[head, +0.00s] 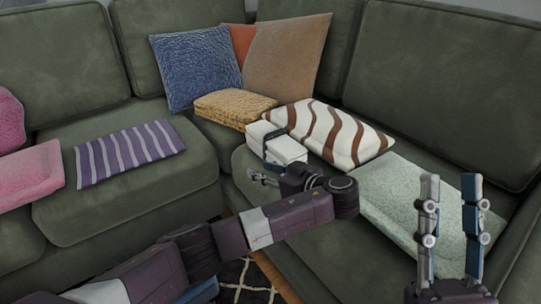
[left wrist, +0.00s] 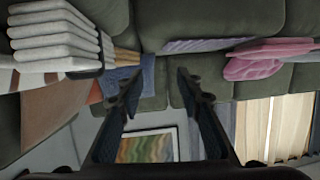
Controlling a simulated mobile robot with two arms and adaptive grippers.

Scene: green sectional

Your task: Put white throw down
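The white throw (head: 286,150) is a folded, layered stack on the right section of the green sectional (head: 240,200), against the front of the brown-striped white pillow (head: 335,135). A dark strip crosses its left side. In the left wrist view the throw (left wrist: 55,40) is at the upper left, outside the fingers. My left gripper (head: 264,177) is just in front of the throw in the head view, partly hidden by its wrist. The left wrist view shows its fingers (left wrist: 160,82) apart with nothing between them. My right gripper (head: 451,190) points up at the right, open and empty.
A yellow folded throw (head: 233,107) lies behind, before blue (head: 195,67) and tan (head: 287,57) pillows. A pale green cushion or throw (head: 410,203) lies at right. A purple striped one (head: 128,152) and pink ones (head: 30,173) lie at left. The left seat front is bare.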

